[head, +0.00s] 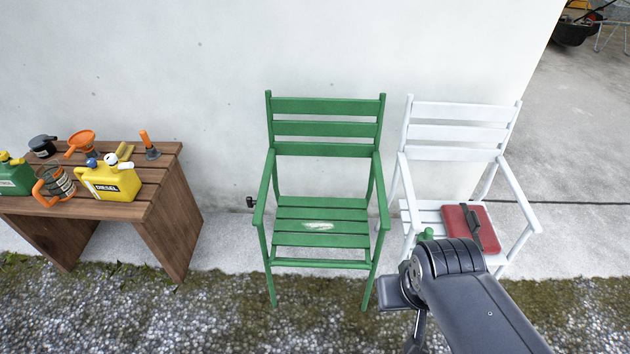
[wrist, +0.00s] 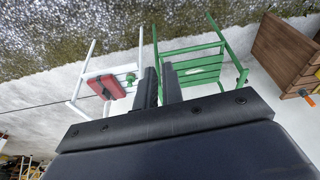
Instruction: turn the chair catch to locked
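A green slatted chair (head: 320,128) stands against the wall in the head view, and it also shows upside down in the wrist view (wrist: 198,66). A small black fitting (head: 250,202) sits just left of its left armrest. It may be the chair catch, but it is too small to tell its setting. My gripper (wrist: 162,82) shows two dark fingers with a gap between them, empty. The fingers overlap the view between the green chair and the white chair, apart from the fitting. In the head view my arm hides most of the gripper.
A white chair (head: 462,132) on the right carries a red case (head: 470,228) and a small green object (head: 427,235). A wooden bench (head: 165,205) on the left holds a yellow diesel can (head: 110,183) and several tools. Gravel in front is clear.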

